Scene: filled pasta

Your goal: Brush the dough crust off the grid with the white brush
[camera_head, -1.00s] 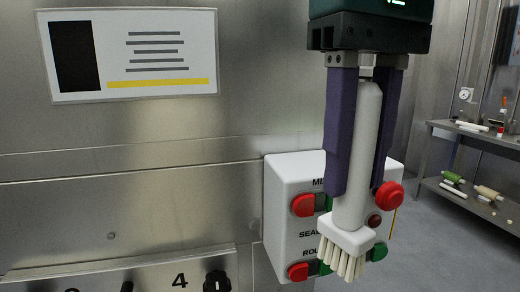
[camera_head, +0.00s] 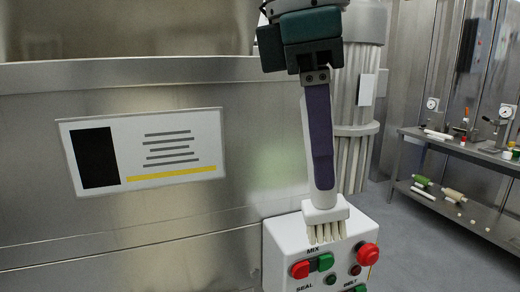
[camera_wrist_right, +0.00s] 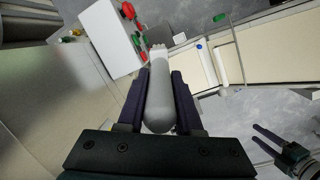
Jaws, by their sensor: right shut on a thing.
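The white brush (camera_head: 324,214) hangs bristles down in my right gripper (camera_head: 322,186), which is shut on its handle. The bristles are just above or in front of the control box; I cannot tell whether they touch it. The right wrist view shows the brush handle (camera_wrist_right: 160,105) between the two purple fingers, its head pointing away from the wrist. My left gripper (camera_wrist_right: 265,142) shows low at the right of that view, with its fingers apart and empty. I cannot make out the grid or the dough crust in any view.
The white control box (camera_head: 285,240) with red and green buttons is close below the brush. A steel machine wall with a label plate (camera_head: 145,151) fills the left. A two-level shelf (camera_head: 465,150) with tools stands back right, with open grey floor (camera_head: 400,235) before it.

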